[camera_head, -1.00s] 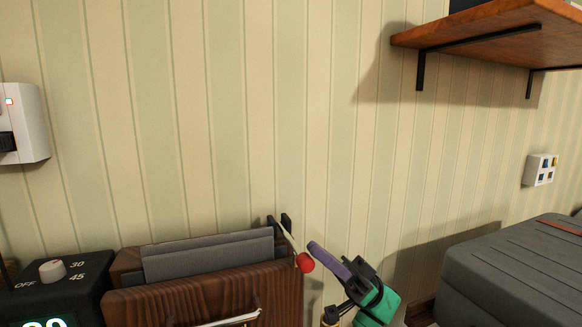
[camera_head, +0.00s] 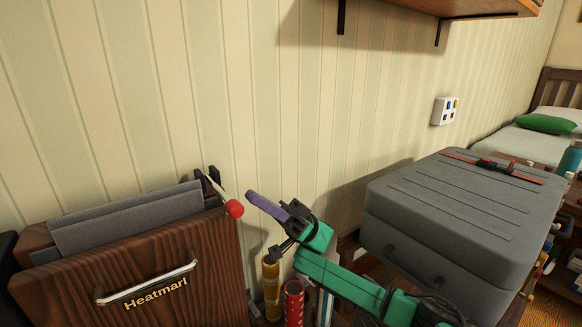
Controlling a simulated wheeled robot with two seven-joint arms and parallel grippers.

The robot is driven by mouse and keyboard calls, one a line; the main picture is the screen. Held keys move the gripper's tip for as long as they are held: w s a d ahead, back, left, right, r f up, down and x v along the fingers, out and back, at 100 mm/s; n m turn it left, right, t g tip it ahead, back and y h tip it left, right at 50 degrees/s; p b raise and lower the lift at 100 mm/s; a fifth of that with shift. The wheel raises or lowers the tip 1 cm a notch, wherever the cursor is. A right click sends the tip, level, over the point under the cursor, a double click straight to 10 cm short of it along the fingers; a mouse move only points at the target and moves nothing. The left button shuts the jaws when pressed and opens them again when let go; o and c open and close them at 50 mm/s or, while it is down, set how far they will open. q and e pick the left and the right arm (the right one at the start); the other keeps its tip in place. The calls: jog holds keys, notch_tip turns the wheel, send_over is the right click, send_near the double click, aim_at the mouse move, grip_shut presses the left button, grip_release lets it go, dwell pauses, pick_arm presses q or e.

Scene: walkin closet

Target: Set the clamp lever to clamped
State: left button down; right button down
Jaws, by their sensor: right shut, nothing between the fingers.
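The clamp lever (camera_head: 220,193) is a thin pale rod with a red ball knob (camera_head: 234,209). It sits at the right end of the dark wooden trouser press marked "Heatmarl" (camera_head: 130,262) and slants down to the right from a dark bracket (camera_head: 213,177). My right gripper (camera_head: 252,197), with purple fingers on a black and green arm, is shut and empty. Its fingertips point left, just right of the red knob, with a small gap showing in the picture. Grey panels (camera_head: 125,222) stand inside the press. My left gripper is not in view.
A large grey case (camera_head: 450,215) stands at the right. Several cans, one yellow (camera_head: 270,288) and one red (camera_head: 293,303), stand below my right arm. A wooden shelf (camera_head: 450,8) juts from the wall above. A bed (camera_head: 530,143) is at the far right.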

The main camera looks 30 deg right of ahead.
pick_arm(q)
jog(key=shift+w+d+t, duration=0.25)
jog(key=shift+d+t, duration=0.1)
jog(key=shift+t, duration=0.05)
pick_arm(e)
jog(key=w+d, duration=0.1)
jog(key=d, duration=1)
jog(key=shift+w, duration=0.15)
